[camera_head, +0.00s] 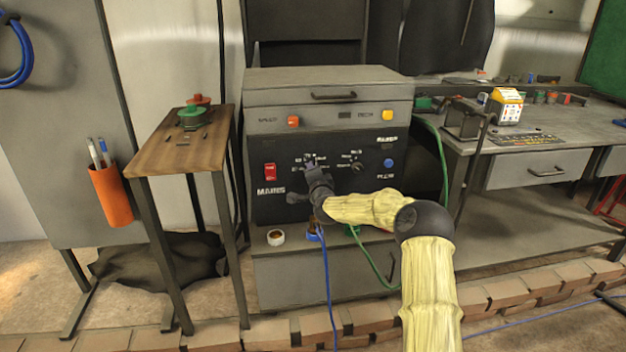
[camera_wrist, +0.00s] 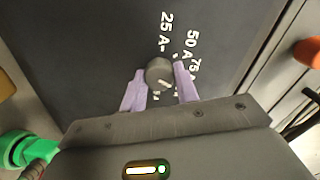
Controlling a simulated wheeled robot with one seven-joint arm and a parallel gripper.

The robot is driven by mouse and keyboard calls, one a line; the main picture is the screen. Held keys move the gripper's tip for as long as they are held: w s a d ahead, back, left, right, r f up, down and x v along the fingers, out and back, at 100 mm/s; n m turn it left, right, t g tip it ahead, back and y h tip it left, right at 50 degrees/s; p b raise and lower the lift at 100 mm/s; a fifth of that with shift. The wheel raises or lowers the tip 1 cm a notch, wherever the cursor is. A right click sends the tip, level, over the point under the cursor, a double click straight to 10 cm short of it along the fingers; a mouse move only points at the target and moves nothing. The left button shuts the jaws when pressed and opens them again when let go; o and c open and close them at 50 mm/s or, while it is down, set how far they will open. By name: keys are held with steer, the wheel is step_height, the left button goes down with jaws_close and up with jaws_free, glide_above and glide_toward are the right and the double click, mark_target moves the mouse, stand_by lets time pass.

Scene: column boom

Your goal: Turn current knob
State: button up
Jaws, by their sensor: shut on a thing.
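The current knob (camera_wrist: 159,72) is a dark grey round knob with a pale mark, on a dark panel with white labels such as "25 A", "50 A" and "75". My gripper (camera_wrist: 160,88) has its two pale purple fingers on either side of the knob, shut on it. In the head view, my gripper (camera_head: 313,180) reaches the front panel of the grey welding machine (camera_head: 330,88) at the left dial and hides the knob there.
The panel also has a red switch (camera_head: 270,173), a second dial (camera_head: 357,164) and a blue button (camera_head: 388,163). Blue and green cables hang below my arm. A small wooden table (camera_head: 180,155) stands left, and a workbench (camera_head: 540,145) stands right.

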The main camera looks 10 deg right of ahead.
steer(key=shift+d+f+m+b, duration=0.15)
steer(key=shift+m+b, duration=0.85)
steer(key=shift+m, duration=0.9)
steer(key=o, duration=1)
steer(key=shift+c, duration=0.2)
steer(key=s+p, duration=0.2)
steer(key=s, duration=1.5)
steer(key=shift+s+d+r+p, duration=0.15)
steer(key=shift+s+r+p, duration=0.05)
steer(key=shift+r+p, duration=0.15)
steer(key=shift+f, duration=0.1)
